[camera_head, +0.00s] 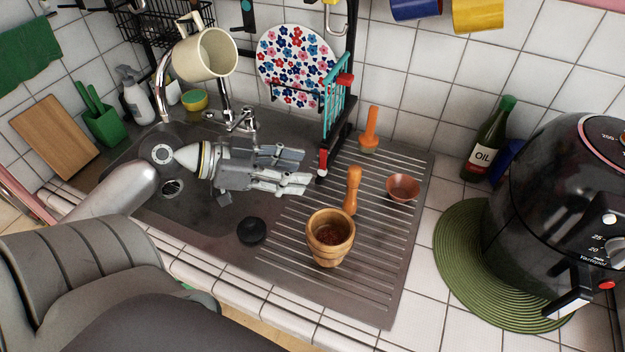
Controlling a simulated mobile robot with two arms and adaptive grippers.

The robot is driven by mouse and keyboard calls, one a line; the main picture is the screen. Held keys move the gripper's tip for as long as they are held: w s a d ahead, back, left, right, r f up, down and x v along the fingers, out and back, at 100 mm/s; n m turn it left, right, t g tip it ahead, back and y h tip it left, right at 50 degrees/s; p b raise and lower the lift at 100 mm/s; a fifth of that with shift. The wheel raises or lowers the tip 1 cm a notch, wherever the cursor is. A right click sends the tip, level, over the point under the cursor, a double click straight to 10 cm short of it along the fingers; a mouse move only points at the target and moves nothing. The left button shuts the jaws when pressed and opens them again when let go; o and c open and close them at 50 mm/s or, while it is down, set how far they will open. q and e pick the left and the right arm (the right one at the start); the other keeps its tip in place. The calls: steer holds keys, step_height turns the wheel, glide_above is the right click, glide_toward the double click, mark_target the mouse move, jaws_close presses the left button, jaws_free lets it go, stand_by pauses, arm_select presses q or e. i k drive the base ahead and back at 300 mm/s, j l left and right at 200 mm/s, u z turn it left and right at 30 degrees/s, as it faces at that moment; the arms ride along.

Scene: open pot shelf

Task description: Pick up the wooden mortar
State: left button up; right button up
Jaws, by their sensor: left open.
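The wooden mortar (330,239) is a light brown round cup with a dark inside. It stands upright on the ribbed metal drainboard, right of the sink. A wooden pestle (352,190) stands just behind it. My left gripper (303,170) reaches in from the left over the sink and drainboard edge. Its fingers are apart and empty, pointing right, behind and left of the mortar and not touching it. My right gripper is not in view.
A black sink plug (252,231) lies left of the mortar. A small brown bowl (402,188) and an orange-handled brush (370,130) are behind right. A black air fryer (555,210) on a green mat (462,250) is at right.

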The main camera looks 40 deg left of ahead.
mark_target(330, 232)
steer(key=u, duration=0.9)
